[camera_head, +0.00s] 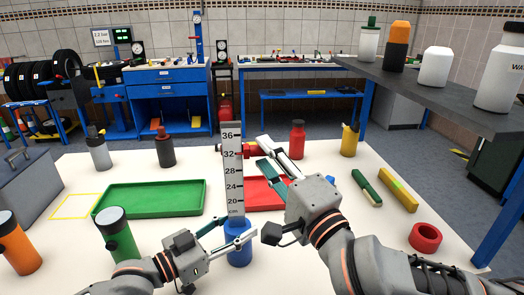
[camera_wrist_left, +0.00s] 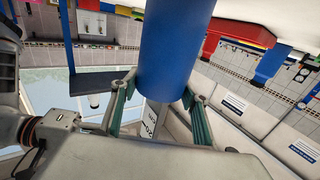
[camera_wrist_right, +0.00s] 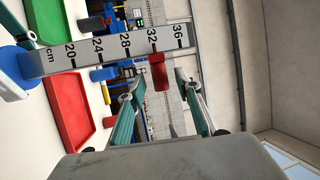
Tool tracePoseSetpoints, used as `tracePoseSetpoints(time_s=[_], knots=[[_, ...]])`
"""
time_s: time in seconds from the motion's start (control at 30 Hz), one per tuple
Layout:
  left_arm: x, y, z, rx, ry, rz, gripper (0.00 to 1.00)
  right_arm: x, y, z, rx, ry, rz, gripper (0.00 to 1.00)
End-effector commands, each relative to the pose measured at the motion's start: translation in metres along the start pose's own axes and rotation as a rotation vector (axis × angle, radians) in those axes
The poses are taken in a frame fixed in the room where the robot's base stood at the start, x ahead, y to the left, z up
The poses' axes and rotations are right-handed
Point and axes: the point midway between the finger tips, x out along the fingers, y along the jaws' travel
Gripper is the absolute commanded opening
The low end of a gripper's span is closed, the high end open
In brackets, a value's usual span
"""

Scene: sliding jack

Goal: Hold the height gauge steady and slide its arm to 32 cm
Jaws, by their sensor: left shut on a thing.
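The height gauge stands upright on the table, with a grey scale (camera_head: 233,185) marked from 20 to 36 above a blue base (camera_head: 238,256). Its red arm (camera_head: 249,151) sits level with about the 32 mark. The red arm also shows beside the 32 mark in the right wrist view (camera_wrist_right: 158,75). My left gripper (camera_head: 240,238) is shut on the blue base, which fills the space between its fingers in the left wrist view (camera_wrist_left: 172,50). My right gripper (camera_head: 266,153) is open at the red arm's outer end, with a finger on either side and visible gaps.
A green tray (camera_head: 150,198) lies left of the gauge and a red tray (camera_head: 262,192) behind it. Bottles stand around the table, including a red one (camera_head: 297,140) and a green one (camera_head: 117,235). A red ring (camera_head: 425,237) lies at the right.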

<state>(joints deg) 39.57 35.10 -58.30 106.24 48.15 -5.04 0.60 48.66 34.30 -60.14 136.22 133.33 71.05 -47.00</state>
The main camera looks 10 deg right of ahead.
Motion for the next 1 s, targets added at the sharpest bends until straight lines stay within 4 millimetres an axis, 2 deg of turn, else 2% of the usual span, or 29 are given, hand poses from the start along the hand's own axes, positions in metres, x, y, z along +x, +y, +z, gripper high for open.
tracePoseSetpoints(time_s=[0.1, 0.3, 0.73, 0.77, 0.83, 1.0], knots=[[0.000, -0.001, 0.001, 0.000, -0.002, -0.001, 0.14, -0.021, 0.001, 0.000, -0.001, -0.001, 0.002, 0.34], [0.000, 0.000, 0.001, 0.000, -0.001, -0.001, 0.14, -0.044, 0.001, 0.000, 0.000, 0.000, 0.001, 0.34], [0.000, 0.000, 0.001, 0.000, -0.001, -0.001, 0.14, -0.048, 0.000, 0.000, 0.000, 0.001, -0.001, 0.34], [0.000, 0.000, 0.001, 0.000, -0.001, -0.001, 0.47, -0.048, 0.000, 0.000, 0.000, 0.001, -0.001, 0.34], [0.000, 0.000, 0.000, 0.000, -0.001, -0.001, 0.65, -0.048, 0.000, 0.000, 0.000, 0.001, -0.001, 0.34], [0.000, 0.000, 0.000, 0.000, -0.001, 0.000, 0.65, -0.048, 0.000, 0.000, 0.000, 0.001, -0.001, 0.34]])
